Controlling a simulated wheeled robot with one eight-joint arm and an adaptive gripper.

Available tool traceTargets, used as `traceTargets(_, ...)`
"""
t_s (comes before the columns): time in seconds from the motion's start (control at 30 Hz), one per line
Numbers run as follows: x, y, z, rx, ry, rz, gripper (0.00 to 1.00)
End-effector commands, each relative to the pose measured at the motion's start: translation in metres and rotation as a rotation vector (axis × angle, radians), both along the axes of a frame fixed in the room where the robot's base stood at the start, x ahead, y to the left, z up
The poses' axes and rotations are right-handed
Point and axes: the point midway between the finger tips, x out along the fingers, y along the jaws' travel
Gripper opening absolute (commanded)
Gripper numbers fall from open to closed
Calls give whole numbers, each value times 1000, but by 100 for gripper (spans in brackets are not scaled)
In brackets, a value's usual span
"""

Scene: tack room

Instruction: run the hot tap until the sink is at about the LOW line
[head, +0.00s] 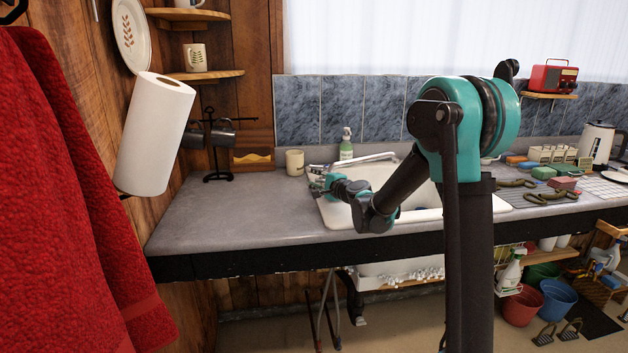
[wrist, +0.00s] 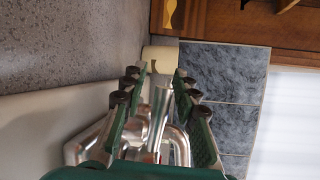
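The white sink (head: 424,214) is set into the grey counter; my arm covers much of its basin, and no LOW line or water level shows. The chrome tap (head: 372,159) stands at the sink's back left, its long spout reaching right over the basin. My gripper (head: 318,184) is at the left end of the tap. In the wrist view, my gripper (wrist: 163,80) has its two green fingers apart, with a chrome part of the tap (wrist: 158,108) between or just beyond them. Contact cannot be told. Which handle is hot cannot be read.
A cream mug (head: 294,162) and a green soap bottle (head: 346,146) stand behind the tap. A mug tree (head: 213,150) stands at the left and a paper towel roll (head: 155,133) hangs nearby. The counter's front left (head: 230,225) is clear.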

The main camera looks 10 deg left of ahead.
Motion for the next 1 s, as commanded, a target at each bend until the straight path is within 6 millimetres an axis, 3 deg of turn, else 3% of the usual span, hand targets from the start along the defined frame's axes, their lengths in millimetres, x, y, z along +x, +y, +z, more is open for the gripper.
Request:
traceTargets(0.03, 0, 0, 0, 0, 0, 0, 22)
traceTargets(0.23, 0, 0, 0, 0, 0, 0, 0)
traceTargets(0.73, -1, 0, -1, -2, 2, 21, 0)
traceTargets(1.0, -15, 0, -1, -1, 1, 210, 0)
